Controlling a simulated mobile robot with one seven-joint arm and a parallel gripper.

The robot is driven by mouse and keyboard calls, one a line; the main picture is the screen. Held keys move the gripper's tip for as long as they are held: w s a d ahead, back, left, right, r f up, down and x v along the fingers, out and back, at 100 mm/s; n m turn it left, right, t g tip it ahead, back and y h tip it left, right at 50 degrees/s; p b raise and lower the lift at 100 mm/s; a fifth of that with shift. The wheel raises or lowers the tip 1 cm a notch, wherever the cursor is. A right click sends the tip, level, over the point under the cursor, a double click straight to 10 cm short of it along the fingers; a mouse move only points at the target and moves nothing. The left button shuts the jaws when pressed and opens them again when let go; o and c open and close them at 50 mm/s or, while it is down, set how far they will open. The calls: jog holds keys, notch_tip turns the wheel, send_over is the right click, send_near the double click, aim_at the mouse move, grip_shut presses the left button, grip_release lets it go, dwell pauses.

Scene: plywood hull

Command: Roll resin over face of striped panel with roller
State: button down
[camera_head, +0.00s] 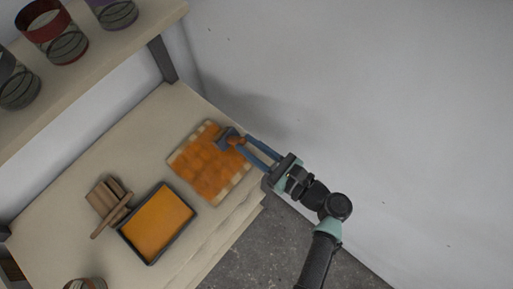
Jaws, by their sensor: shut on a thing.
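The striped panel (183,164) lies flat on the bench. Orange resin covers most of its face, and pale stripes show along its edges and corners. My gripper (247,143) reaches in from the right and is shut on the roller (225,139). The roller is at the panel's upper right part, over the resin; I cannot tell whether it touches the face. A dark-rimmed tray (194,211) of orange resin sits on the bench below and left of the panel.
A wooden block piece with a handle (108,199) lies left of the tray. A shelf (95,66) above the bench holds several cans, including a red-rimmed can (55,32). Another can (84,284) stands at the bottom edge. A bare wall lies to the right.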

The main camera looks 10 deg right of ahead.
jog(key=shift+r+x, duration=0.15)
jog(key=shift+x, duration=1.4)
jog(key=shift+r+x, duration=0.1)
jog(key=shift+x, duration=1.45)
jog(key=f+p+v, duration=0.1)
jog(key=p+v, duration=0.1)
jog(key=v, duration=1.2)
jog(key=shift+s+d, duration=0.2)
jog(key=shift+s, duration=0.1)
jog(key=shift+f, duration=0.1)
notch_tip(320, 180, up, 6)
jog(key=p, duration=0.7)
dwell(0.4)
